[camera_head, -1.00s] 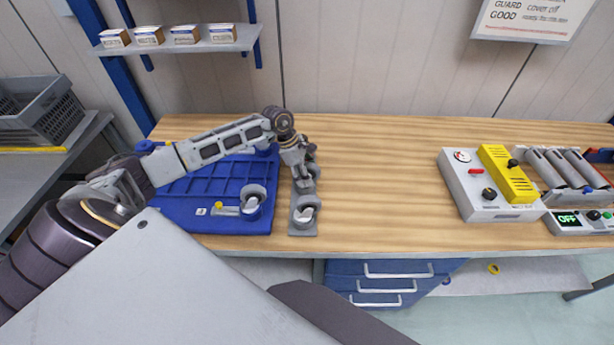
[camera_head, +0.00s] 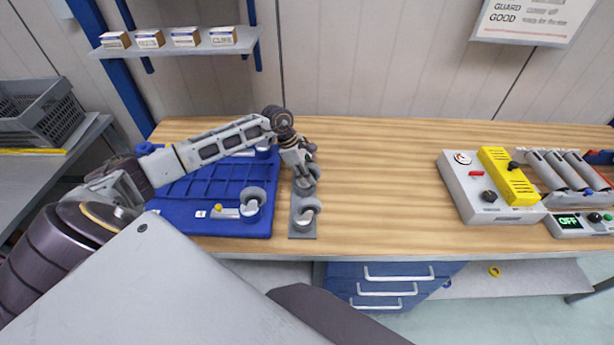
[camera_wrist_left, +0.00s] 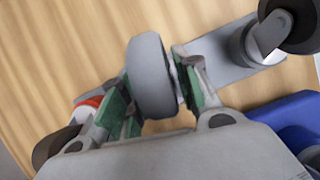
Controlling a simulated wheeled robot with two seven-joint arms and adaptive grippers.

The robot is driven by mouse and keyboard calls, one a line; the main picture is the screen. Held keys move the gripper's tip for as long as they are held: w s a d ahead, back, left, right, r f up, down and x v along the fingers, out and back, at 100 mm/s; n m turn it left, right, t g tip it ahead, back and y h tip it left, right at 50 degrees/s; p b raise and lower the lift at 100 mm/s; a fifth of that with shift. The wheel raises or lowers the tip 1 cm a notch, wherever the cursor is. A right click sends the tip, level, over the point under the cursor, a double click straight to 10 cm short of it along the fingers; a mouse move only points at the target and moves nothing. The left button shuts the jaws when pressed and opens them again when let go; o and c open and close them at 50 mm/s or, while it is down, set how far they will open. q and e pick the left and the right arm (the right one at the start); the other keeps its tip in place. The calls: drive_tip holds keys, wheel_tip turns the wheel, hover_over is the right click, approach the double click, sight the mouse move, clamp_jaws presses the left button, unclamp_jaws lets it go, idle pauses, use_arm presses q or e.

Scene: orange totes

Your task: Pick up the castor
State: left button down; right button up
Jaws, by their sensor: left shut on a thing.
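My left gripper (camera_head: 302,180) reaches over the workbench to a row of castors on a grey strip (camera_head: 302,232). In the left wrist view the green-padded fingers of my left gripper (camera_wrist_left: 158,92) are shut on the grey wheel of a castor (camera_wrist_left: 151,75), one finger on each side. In the head view that castor is partly hidden by the gripper. Whether it is clear of the strip cannot be told. Another castor (camera_head: 307,210) stands on the strip's near end; a castor with a dark wheel (camera_wrist_left: 268,38) shows at the wrist view's upper right. My right gripper is not in view.
A blue ribbed platform (camera_head: 180,222) lies left of the strip, with a castor (camera_head: 252,200) on its near right corner. A grey control box (camera_head: 485,200) with a yellow cover stands at the right. The bench between strip and box is bare.

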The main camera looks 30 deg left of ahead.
sight(311, 164)
use_arm(q)
wheel_tip(311, 164, up, 8)
drive_tip(key=shift+f+b, duration=0.15)
drive_tip(key=shift+b, duration=0.65)
drive_tip(key=shift+r, duration=0.75)
drive_tip(key=shift+r, duration=0.1)
